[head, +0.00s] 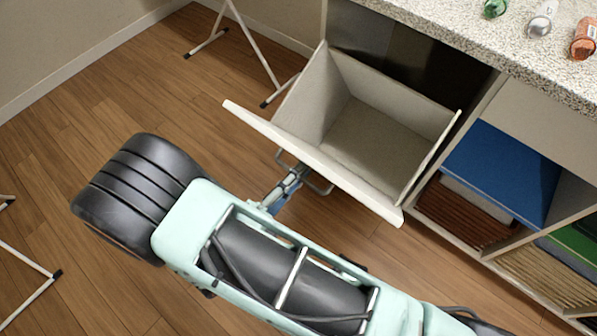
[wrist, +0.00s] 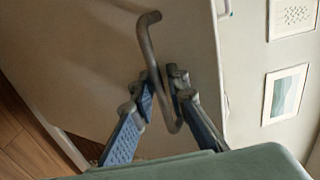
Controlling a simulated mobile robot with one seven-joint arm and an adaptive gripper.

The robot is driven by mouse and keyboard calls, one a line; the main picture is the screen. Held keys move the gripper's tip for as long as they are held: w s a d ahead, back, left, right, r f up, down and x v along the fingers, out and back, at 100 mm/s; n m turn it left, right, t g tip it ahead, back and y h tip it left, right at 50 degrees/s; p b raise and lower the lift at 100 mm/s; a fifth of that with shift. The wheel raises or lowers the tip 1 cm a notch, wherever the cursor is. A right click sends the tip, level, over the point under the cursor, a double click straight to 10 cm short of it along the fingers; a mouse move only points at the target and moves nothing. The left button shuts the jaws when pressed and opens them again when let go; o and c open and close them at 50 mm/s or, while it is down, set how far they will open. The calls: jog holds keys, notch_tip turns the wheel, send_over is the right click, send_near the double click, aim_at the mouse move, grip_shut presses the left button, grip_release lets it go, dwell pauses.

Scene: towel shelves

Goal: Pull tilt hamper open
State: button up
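The tilt hamper (head: 375,145) is tilted out of the cabinet, its inside empty and open to view from above. Its front panel (head: 310,160) leans outward toward my arm. A grey metal bar handle (head: 322,190) sticks out from that panel. My gripper (head: 296,174) is at the handle. In the wrist view, the handle (wrist: 148,38) runs down between the two fingers of my gripper (wrist: 162,88). The fingertips are close together around the bar, and the panel (wrist: 90,60) fills much of the view behind them.
A speckled countertop (head: 480,35) above holds green, silver and orange bottles (head: 584,40). Shelves with a blue cloth (head: 500,170) and folded towels stand to the right. A white-legged rack (head: 250,45) stands behind the hamper.

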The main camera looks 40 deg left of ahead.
jog(key=s, duration=0.7)
jog(key=shift+s+a+f, duration=0.2)
jog(key=shift+s+a, duration=0.05)
jog(key=shift+a, duration=0.05)
